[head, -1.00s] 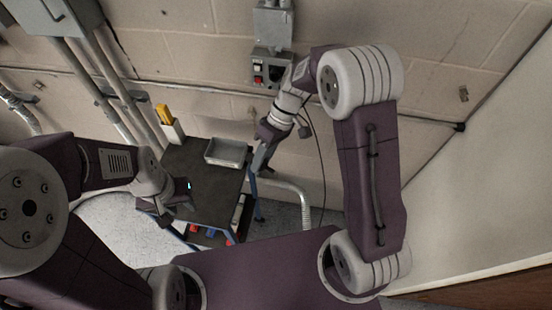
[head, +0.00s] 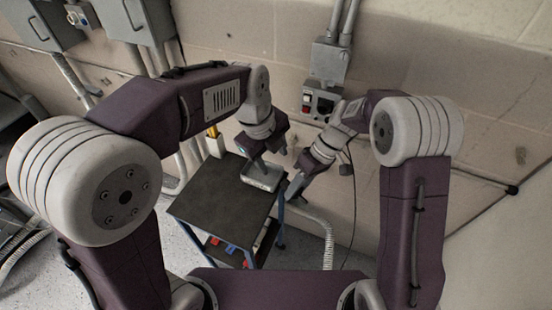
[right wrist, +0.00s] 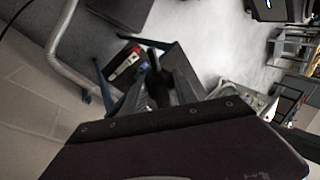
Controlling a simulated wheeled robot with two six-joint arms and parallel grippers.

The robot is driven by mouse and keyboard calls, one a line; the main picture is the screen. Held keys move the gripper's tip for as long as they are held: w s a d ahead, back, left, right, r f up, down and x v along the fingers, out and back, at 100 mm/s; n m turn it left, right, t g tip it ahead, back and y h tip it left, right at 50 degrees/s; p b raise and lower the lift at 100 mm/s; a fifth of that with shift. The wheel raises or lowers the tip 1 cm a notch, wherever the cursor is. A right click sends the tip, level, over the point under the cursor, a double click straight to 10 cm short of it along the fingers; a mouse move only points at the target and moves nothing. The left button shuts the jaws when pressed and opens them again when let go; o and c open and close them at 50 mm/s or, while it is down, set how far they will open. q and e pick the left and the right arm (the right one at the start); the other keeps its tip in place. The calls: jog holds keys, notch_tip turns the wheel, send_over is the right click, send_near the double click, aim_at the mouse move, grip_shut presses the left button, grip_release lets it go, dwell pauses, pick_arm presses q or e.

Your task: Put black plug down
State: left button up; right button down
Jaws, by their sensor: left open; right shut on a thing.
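My right gripper (head: 295,194) is shut, just beyond the right edge of the dark cart top (head: 215,196). In the right wrist view a dark object, seemingly the black plug (right wrist: 156,82), sits between its fingers (right wrist: 160,92); its shape is hard to make out. In the head view the plug cannot be told apart from the gripper. My left gripper (head: 259,168) is open over the small grey metal tray (head: 268,184) at the cart's back right corner. The left gripper partly hides the tray.
A grey wall box (head: 320,95) with a red switch is behind my right arm. A thin black cable (head: 352,215) and a ribbed grey conduit (head: 325,240) hang right of the cart. A yellow-handled item (head: 213,132) stands at the cart's back left. The front cart top is clear.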

aim_at(283, 182)
pick_arm(q)
jog(key=x, duration=1.2)
jog(key=shift+s+d+f, duration=0.2)
jog(key=shift+s+d, duration=0.2)
grip_shut()
pick_arm(e)
jog(key=c, duration=0.9)
grip_release()
